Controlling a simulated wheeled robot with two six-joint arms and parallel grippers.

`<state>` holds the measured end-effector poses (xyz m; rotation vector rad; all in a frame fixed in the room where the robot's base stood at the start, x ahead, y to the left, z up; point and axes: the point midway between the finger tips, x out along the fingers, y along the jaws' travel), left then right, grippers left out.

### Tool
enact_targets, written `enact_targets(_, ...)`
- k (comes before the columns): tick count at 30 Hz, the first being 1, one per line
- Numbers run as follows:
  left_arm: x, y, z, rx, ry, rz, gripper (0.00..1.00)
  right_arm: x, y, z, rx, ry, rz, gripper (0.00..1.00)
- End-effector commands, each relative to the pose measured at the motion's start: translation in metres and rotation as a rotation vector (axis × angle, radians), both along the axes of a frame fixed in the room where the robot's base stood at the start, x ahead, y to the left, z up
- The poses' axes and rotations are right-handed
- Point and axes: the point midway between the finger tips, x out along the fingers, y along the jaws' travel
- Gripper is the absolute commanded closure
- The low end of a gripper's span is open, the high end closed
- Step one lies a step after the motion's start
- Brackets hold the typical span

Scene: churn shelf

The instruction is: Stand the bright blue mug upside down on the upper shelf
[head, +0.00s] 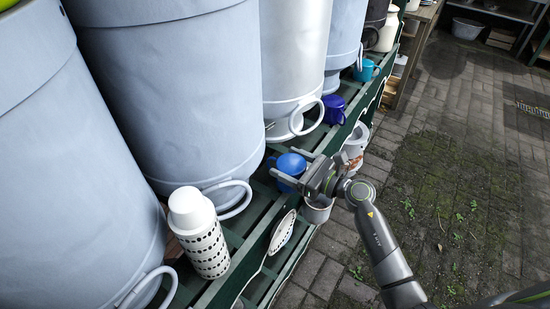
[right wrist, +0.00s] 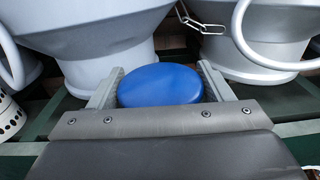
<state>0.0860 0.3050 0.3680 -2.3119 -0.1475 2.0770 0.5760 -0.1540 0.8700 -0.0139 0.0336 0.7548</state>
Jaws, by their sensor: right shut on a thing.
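The bright blue mug (head: 291,163) is at the edge of the green slatted upper shelf (head: 262,208), in front of the big grey churns. In the right wrist view, a smooth round blue face of the mug (right wrist: 160,85) points up, like its closed base, so it looks upside down. My right gripper (head: 284,168) is shut on the mug, with one finger on each side. I cannot tell whether its rim touches the slats. The mug's lower part is partly hidden by a finger. My left gripper is not in view.
Large churns (head: 165,90) with ring handles stand close behind. A white dotted bottle (head: 205,245) stands on the shelf nearer me. A dark blue mug (head: 334,108) and a teal mug (head: 367,70) stand farther along. A lower shelf holds pots (head: 317,212). The paving at right is open.

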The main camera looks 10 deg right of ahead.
Motion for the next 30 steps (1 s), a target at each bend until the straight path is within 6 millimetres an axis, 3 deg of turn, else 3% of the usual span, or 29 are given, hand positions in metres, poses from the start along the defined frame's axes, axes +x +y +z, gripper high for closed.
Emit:
enact_targets(9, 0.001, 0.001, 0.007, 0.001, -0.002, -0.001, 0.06, 0.035, 0.035, 0.002, 0.002, -0.001, 0.002, 0.52)
enact_targets(12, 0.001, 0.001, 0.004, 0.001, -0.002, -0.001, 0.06, 0.033, 0.032, -0.013, -0.001, 0.004, 0.0, 0.52)
enact_targets(24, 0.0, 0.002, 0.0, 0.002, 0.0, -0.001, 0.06, 0.033, 0.032, -0.019, 0.0, 0.0, 0.0, 0.52)
enact_targets(25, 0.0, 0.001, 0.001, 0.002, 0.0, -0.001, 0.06, 0.033, 0.032, -0.018, -0.001, 0.001, 0.0, 0.25)
enact_targets(30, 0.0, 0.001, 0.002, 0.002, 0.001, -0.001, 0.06, 0.033, 0.031, -0.018, -0.001, 0.001, 0.0, 0.05)
